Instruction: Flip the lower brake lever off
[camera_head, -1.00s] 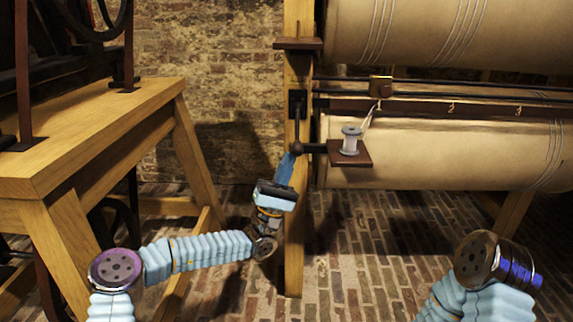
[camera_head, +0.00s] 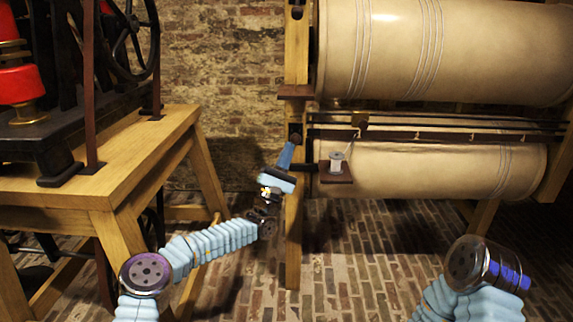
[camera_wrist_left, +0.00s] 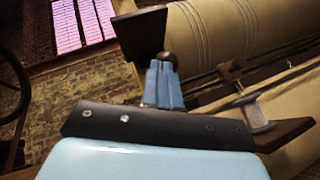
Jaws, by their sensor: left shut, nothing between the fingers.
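The lower brake lever shows as a small dark knob (camera_head: 296,139) at the black bracket on the wooden post (camera_head: 294,225), beside the lower roller. In the left wrist view its round dark knob (camera_wrist_left: 168,59) sits right at my fingertips. My left gripper (camera_head: 287,147) has its pale blue fingers together, pointing up at the knob, with nothing between them. The fingers (camera_wrist_left: 162,82) partly hide the lever; I cannot tell whether they touch it. My right arm shows at the lower right, but its gripper is out of view.
A bobbin (camera_head: 336,161) stands on a small dark shelf (camera_head: 337,176) just right of the post. Another dark ledge (camera_head: 296,91) juts out above the lever. A wooden bench (camera_head: 130,165) with machinery stands at the left. The brick floor between is open.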

